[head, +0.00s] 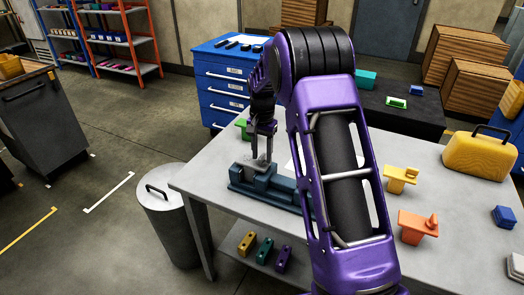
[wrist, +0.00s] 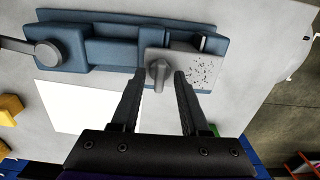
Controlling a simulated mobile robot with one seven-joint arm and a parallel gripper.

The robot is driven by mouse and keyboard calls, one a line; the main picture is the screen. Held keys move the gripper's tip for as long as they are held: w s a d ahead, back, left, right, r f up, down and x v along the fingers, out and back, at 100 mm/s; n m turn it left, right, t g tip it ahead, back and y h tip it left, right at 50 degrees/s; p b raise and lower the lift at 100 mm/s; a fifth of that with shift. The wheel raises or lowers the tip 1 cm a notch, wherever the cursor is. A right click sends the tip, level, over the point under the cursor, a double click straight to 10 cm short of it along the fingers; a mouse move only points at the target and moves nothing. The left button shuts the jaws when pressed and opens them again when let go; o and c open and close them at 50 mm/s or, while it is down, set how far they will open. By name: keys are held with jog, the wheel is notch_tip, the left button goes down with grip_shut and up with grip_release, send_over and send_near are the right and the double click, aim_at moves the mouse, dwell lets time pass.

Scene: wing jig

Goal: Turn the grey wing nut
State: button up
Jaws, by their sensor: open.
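The grey wing nut (wrist: 158,73) sits on a light grey block (wrist: 200,70) held in a blue vise (wrist: 110,51). In the wrist view its wing points towards my gripper (wrist: 160,76). The two black fingers are open, with their tips on either side of the wing nut. I cannot tell whether they touch it. In the head view my gripper (head: 263,132) points down over the left end of the blue vise (head: 268,188). The wing nut is too small there to make out clearly.
The vise stands on a grey table (head: 210,170). A yellow part (head: 401,178) and an orange part (head: 417,226) lie to the right, beyond my arm. A yellow case (head: 477,157) is at the far right. A lidded bin (head: 172,215) stands left of the table.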

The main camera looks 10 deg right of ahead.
aim_at(262, 155)
notch_tip(262, 155, up, 17)
jog(key=shift+r, duration=0.2)
dwell(0.5)
